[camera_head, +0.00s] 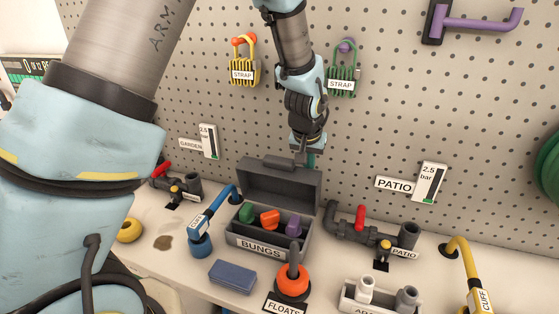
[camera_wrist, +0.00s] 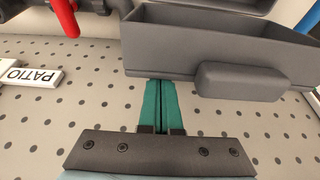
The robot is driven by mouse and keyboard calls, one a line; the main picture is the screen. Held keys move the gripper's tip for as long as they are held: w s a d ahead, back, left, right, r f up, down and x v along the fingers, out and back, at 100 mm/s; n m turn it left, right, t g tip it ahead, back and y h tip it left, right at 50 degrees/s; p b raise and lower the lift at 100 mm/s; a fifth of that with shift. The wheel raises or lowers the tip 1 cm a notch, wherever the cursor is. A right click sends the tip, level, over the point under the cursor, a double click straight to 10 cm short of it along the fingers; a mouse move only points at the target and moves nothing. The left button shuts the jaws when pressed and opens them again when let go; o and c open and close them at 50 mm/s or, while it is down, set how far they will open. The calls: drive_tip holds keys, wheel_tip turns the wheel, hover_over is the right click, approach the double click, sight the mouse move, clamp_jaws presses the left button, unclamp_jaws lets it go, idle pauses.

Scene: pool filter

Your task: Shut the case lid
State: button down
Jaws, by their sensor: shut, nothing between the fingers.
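The dark grey case (camera_head: 255,246) labelled BUNGS stands on the counter. Its lid (camera_head: 285,187) is open, standing up towards the pegboard, with a tab on its top edge. The case holds a green, an orange and a purple bung. My gripper (camera_head: 310,160) is at the lid's top right corner, its teal fingers partly hidden behind the lid. In the wrist view the lid (camera_wrist: 205,45) fills the top, its tab to the right of the fingers. The shut, empty fingers (camera_wrist: 160,90) reach to the lid's edge, and their tips are hidden there; I cannot tell whether they touch it.
The pegboard (camera_head: 375,130) rises close behind the lid. A pipe with a red valve handle (camera_head: 360,217) stands right of the case, and a blue hooked tool (camera_head: 201,243) left. A blue block (camera_head: 233,276) and an orange FLOATS piece (camera_head: 292,281) stand in front.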

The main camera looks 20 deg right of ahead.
sight(304, 180)
drive_tip(key=shift+s+a, duration=0.55)
drive_tip(key=shift+s, duration=0.05)
drive_tip(key=shift+s+a+f+b, duration=0.95)
drive_tip(key=shift+s+a, duration=0.05)
drive_tip(key=shift+s, duration=0.05)
drive_tip(key=shift+f, duration=0.2)
drive_tip(key=shift+s+a, duration=0.1)
drive_tip(key=shift+s, duration=0.1)
drive_tip(key=shift+s+a+f+b, duration=0.35)
drive_tip(key=shift+s+a+b, duration=0.25)
drive_tip(key=shift+b, duration=0.1)
